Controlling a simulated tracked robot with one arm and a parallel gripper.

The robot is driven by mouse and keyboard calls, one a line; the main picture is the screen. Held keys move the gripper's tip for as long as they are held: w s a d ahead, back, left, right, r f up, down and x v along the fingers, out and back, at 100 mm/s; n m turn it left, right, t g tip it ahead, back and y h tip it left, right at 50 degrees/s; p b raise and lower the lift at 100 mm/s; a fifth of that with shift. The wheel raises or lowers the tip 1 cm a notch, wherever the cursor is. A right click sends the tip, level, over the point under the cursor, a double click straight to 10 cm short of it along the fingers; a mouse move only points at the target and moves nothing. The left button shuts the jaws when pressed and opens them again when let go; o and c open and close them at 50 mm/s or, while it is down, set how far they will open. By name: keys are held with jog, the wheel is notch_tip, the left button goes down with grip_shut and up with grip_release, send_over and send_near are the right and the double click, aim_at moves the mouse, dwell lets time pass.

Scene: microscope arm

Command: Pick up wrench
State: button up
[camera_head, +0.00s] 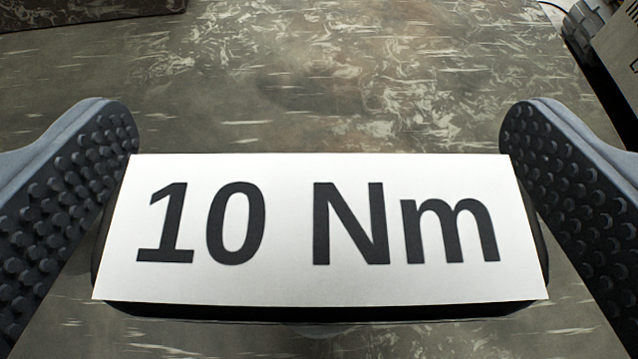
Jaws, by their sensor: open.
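A dark block with a white label reading "10 Nm" (322,229) lies between the fingers of my gripper (320,180). It appears to be part of the wrench; the rest of the wrench cannot be made out. The two grey, studded fingers stand wide on its left and right. The gripper is open. The fingers are close to the block's ends, and whether either touches it cannot be told.
The mottled grey-brown surface (320,80) is clear beyond the label. A dark edge or box (80,10) shows at the top left. A grey ribbed object (585,22) and a pale panel with dark markings (618,50) are at the top right.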

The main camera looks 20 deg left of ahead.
jog(key=shift+w, duration=0.1)
jog(key=c, duration=1.4)
jog(key=shift+o, duration=0.2)
jog(key=shift+r, duration=0.1)
